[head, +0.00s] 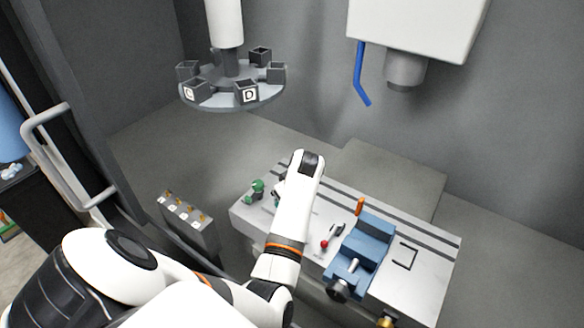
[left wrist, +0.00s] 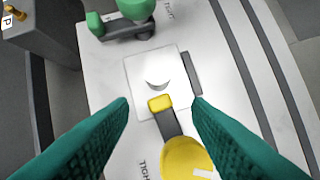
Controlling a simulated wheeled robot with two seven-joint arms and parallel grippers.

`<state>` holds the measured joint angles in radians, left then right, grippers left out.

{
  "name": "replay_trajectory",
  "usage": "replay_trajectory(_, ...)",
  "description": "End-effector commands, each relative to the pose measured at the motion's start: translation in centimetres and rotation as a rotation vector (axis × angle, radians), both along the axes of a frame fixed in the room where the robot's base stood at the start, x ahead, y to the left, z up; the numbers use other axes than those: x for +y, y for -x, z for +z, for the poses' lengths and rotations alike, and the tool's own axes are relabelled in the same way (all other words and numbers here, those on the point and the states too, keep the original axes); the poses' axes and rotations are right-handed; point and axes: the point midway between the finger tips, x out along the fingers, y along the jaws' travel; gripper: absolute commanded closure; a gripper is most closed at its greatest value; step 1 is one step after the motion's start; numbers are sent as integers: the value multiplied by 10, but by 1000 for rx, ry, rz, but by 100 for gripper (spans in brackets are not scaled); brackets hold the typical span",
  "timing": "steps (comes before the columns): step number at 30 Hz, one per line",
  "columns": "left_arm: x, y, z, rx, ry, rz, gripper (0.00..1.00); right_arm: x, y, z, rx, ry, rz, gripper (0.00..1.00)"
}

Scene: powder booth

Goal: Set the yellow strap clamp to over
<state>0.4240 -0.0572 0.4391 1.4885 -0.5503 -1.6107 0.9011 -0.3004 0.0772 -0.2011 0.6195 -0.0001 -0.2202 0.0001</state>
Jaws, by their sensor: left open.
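The yellow strap clamp shows in the left wrist view: a round yellow knob (left wrist: 185,160) at the bottom, a short dark strap (left wrist: 168,124), and a yellow tip (left wrist: 159,103). The strap points up the picture, and its tip overlaps the near edge of a white square block (left wrist: 136,72) bearing a pale round piece (left wrist: 156,76). My left gripper (left wrist: 161,101) is open, its green fingers either side of the strap with gaps on both sides. In the head view my left forearm hides the yellow clamp and most of the gripper. My right gripper is not in view.
A green clamp (left wrist: 137,8) sits beyond the block. On the table (head: 425,285) are a red-knobbed lever (head: 325,243) and a blue vise (head: 366,240) with an orange handle (head: 360,206). A turntable (head: 215,98) and a blue nozzle (head: 360,75) hang above.

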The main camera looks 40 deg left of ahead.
Motion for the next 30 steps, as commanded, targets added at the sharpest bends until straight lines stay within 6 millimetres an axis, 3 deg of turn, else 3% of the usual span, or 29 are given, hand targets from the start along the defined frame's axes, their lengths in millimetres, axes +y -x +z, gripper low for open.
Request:
replay_trajectory(13, -33, 5, 79, -5, 0, 0, 56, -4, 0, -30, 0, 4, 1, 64)
replay_trajectory(18, -37, 6, 91, -3, -2, 1, 56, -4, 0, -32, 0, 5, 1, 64)
replay_trajectory(27, -38, 6, 93, -1, -1, 0, 58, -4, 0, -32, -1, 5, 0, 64)
replay_trajectory(30, -35, -2, 97, -23, -34, -26, 58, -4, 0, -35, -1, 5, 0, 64)
